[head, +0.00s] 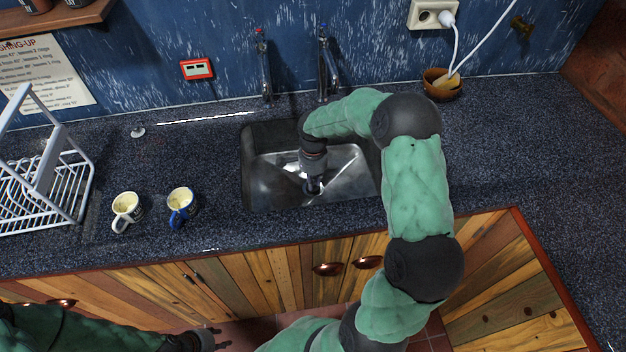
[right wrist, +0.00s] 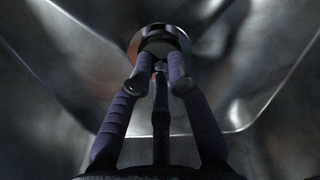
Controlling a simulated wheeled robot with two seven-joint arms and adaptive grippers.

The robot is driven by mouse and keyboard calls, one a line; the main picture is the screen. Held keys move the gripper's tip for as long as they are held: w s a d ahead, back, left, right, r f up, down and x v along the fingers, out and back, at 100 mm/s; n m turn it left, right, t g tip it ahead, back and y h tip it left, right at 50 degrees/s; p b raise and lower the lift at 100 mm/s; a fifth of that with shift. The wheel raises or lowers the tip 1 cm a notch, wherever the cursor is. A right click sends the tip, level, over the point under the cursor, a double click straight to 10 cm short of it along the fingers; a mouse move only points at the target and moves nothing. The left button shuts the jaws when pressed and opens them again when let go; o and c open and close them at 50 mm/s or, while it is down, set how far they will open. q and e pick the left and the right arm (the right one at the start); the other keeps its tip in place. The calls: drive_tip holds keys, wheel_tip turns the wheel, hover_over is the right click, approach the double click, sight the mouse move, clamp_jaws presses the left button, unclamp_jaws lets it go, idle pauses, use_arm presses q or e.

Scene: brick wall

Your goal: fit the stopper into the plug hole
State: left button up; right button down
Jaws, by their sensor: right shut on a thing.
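The steel sink (head: 262,180) is set into the dark speckled counter. My right gripper (head: 313,187) reaches down into the sink basin. In the right wrist view my right gripper (right wrist: 155,85) is shut on the stopper (right wrist: 160,38), a dark round piece at its fingertips. A ring with a brownish edge, seemingly the plug hole (right wrist: 134,46), shows around and behind the stopper. I cannot tell whether the stopper touches it or sits in it. In the head view the hole is hidden by my right gripper. My left gripper (head: 219,339) is low at the bottom edge, away from the counter.
Two taps (head: 263,65) (head: 325,62) stand behind the sink. A white mug (head: 126,207), a blue mug (head: 181,203) and a white dish rack (head: 45,190) are to the left. A small pale knob-like thing (head: 137,131) lies on the counter. A brown bowl (head: 440,88) stands back right.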

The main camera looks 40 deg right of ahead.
drive_tip(key=shift+f+b, duration=0.45)
drive_tip(key=shift+f, duration=0.25)
idle(1.2)
drive_tip(key=c, duration=1.1)
unclamp_jaws()
drive_tip(key=shift+o, duration=0.3)
drive_tip(key=o, duration=0.4)
drive_tip(key=shift+r, duration=0.15)
drive_tip(key=shift+r+p, duration=3.4)
drive_tip(key=shift+r, duration=1.45)
drive_tip(key=shift+r, duration=0.1)
